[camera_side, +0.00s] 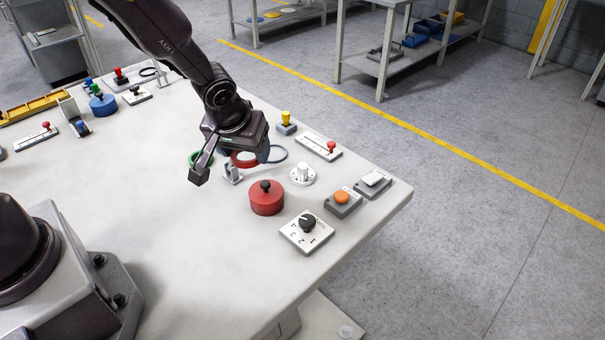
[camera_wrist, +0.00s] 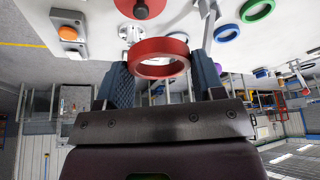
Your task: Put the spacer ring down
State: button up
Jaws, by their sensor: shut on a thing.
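A red ring (camera_side: 245,159), which I take for the spacer ring, is between the fingers of my gripper (camera_side: 231,163). In the wrist view the red ring (camera_wrist: 159,68) spans the gap between both dark finger pads of my gripper (camera_wrist: 161,78), which is shut on it. The ring appears to be above the table (camera_side: 190,240); the size of the gap below it is hard to tell. In the side view the gripper hides part of the ring.
A blue ring (camera_side: 276,154) and a green ring (camera_side: 193,159) lie near the gripper. The table's front middle is clear.

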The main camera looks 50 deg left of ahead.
jog(key=shift+a+r+n+y, duration=0.1)
jog(key=shift+n+y, duration=0.2)
jog(key=shift+n, duration=0.6)
jog(key=shift+w, duration=0.15)
send_near(303, 167)
jog(key=s+a, duration=0.2)
jog(key=a, duration=0.1)
jog(key=w+f, duration=0.4)
jog(key=shift+w+d+f, duration=0.2)
jog(key=shift+f, duration=0.2)
jog(key=f, duration=0.1)
jog(key=w+f, duration=0.1)
jog(key=f, duration=0.1)
jog(key=shift+f+g, duration=0.1)
jog(key=shift+g, duration=0.2)
jog(key=shift+f, duration=0.3)
jog(key=shift+f, duration=0.2)
